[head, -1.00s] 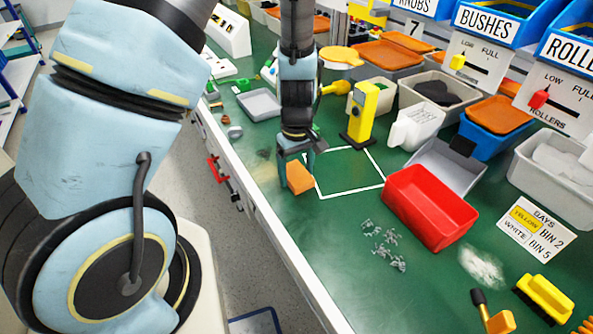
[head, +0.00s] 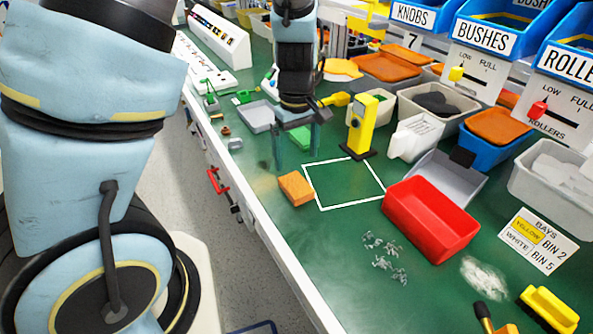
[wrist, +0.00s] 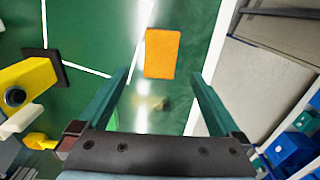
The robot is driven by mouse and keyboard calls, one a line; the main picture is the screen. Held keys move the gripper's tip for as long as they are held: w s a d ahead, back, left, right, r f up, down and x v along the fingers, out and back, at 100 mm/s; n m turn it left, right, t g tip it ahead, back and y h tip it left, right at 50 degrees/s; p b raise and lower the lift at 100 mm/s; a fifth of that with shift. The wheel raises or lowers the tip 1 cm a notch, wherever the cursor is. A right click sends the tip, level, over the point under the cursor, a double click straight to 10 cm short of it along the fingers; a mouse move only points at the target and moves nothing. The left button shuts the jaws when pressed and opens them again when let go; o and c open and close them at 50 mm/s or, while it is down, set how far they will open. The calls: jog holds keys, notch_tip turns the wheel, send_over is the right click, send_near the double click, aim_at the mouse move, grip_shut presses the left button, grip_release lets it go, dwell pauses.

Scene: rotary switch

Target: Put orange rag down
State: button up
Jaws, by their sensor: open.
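The orange rag (head: 296,188), a folded block shape, lies on the green bench top at the left edge of the white outlined square (head: 345,184). In the wrist view the rag (wrist: 162,54) lies ahead of the fingertips, beside a white line. My gripper (head: 296,156) is open and empty, above the bench and behind the rag in the head view. In the wrist view its two fingers (wrist: 162,82) are spread wide, with nothing between them but bench surface.
A yellow device on a black base (head: 361,128) stands at the square's far side. A red bin (head: 431,218) is to its right. Small grey metal parts (head: 384,257) lie in front. The bench's front edge (head: 266,222) runs close to the rag.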

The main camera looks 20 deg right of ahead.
jog(key=shift+r, duration=1.45)
jog(key=a+r+m, duration=0.1)
jog(key=a+r, duration=0.2)
jog(key=a, duration=0.9)
jog(key=w+a+r+m+t, duration=0.1)
jog(key=a+r+m, duration=0.1)
jog(key=a, duration=1.1)
jog(key=shift+a+r+t, duration=0.2)
jog(key=shift+r+t, duration=0.1)
jog(key=shift+r, duration=0.1)
jog(key=shift+w, duration=0.15)
jog(key=n+g, duration=0.2)
jog(key=n, duration=0.1)
send_over(295, 183)
notch_tip(295, 183, down, 7)
jog(key=shift+f+p, duration=1.4)
jog(key=shift+f, duration=3.75)
